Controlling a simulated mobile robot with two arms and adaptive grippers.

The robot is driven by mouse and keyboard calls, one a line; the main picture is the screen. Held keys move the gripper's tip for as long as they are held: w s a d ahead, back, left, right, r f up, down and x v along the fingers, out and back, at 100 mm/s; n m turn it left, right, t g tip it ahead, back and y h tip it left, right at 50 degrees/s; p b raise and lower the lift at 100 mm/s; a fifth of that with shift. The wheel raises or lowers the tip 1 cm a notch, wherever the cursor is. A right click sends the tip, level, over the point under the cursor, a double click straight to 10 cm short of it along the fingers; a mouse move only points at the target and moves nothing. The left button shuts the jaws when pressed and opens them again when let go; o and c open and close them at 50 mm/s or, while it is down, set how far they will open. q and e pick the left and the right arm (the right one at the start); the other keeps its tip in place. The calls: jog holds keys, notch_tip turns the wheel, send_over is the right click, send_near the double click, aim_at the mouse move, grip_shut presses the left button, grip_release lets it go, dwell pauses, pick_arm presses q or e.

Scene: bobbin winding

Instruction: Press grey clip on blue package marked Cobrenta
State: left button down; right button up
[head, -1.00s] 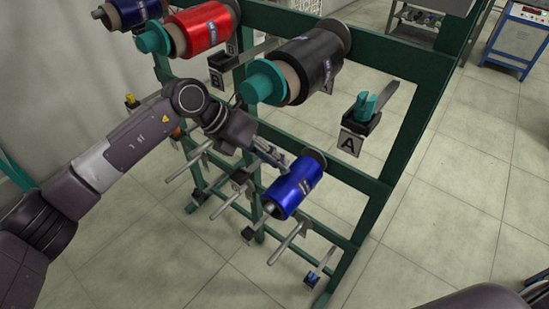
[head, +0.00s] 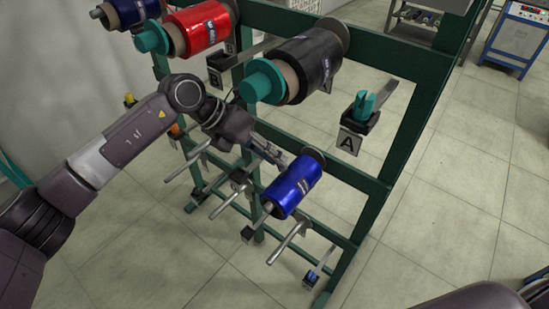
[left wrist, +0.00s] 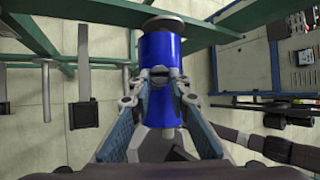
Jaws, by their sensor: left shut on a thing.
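The blue package (head: 294,186) is a shiny blue roll on a rod of the green rack, with a dark disc at its rack end. Its printed label is too small to read. In the left wrist view the blue package (left wrist: 160,48) lies straight ahead. My left gripper (head: 277,158) is at its upper side. In the left wrist view my left gripper (left wrist: 160,77) has its fingertips close together against the roll, with a small grey piece, apparently the grey clip (left wrist: 158,70), between them. The clip is mostly hidden by the fingers. My right gripper is out of view.
The green rack (head: 415,115) carries a black roll (head: 312,62), a red roll (head: 203,30) and another blue roll (head: 135,10) above. Bare rods (head: 288,243) stick out nearby. A holder marked A (head: 352,140) is right of my gripper.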

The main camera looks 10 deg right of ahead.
pick_arm(q)
jog(key=shift+w+a+r+p, duration=0.2)
jog(key=shift+w+a+r, duration=0.1)
jog(key=shift+r, duration=0.4)
jog(key=shift+w+a+r+p, duration=0.2)
jog(key=shift+w+r, duration=0.1)
jog(key=shift+r, duration=0.35)
jog(key=shift+w+a+r+p, duration=0.2)
jog(key=shift+w+r, duration=0.1)
jog(key=shift+r, duration=0.4)
